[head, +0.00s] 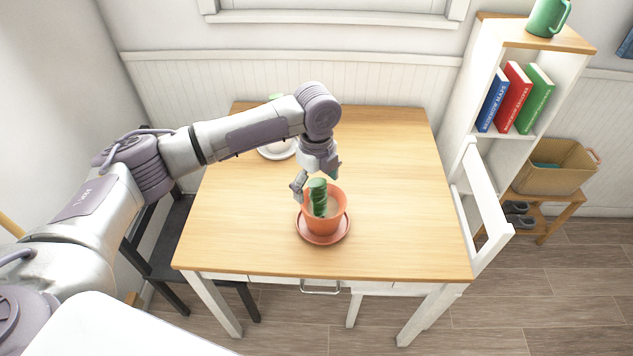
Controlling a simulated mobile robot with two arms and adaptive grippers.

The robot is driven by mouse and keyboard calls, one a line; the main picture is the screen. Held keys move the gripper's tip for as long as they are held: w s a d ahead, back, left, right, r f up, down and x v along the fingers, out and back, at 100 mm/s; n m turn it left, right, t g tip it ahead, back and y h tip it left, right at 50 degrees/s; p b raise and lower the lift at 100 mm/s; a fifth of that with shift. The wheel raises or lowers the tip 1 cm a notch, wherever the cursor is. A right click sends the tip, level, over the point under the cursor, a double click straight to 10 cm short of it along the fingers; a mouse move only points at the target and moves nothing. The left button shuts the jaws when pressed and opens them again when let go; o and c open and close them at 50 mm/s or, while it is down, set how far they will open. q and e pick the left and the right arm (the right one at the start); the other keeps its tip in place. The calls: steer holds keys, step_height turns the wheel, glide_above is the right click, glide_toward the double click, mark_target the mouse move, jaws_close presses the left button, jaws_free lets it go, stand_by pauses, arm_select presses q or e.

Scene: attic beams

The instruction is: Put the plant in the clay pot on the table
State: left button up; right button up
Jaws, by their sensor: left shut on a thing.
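The clay pot (323,225) is orange and stands on a matching saucer (323,240) near the middle of the table (400,240). The plant (318,200) is green, thick and cactus-like. It is upright at the left part of the pot's mouth, its lower part overlapping the pot's opening. I cannot tell whether its base touches the bottom of the pot. My left gripper (316,181) comes down from above and is shut on the plant's upper part, which it partly hides. My right gripper does not show.
A white plate (278,149) lies at the back left of the table, partly behind my left arm. A white chair (484,215) stands at the right edge and a dark chair (180,240) at the left. The table's right half is clear. A bookshelf (490,85) stands back right.

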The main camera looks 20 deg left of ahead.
arm_select(q)
steer(key=o, duration=1.4)
steer(key=shift+f, duration=0.1)
steer(key=shift+o, duration=0.2)
step_height(320, 180, up, 11)
steer(key=shift+f+b, duration=0.1)
steer(key=shift+b, duration=0.95)
steer(key=shift+r, duration=0.75)
steer(key=shift+s+f, duration=0.1)
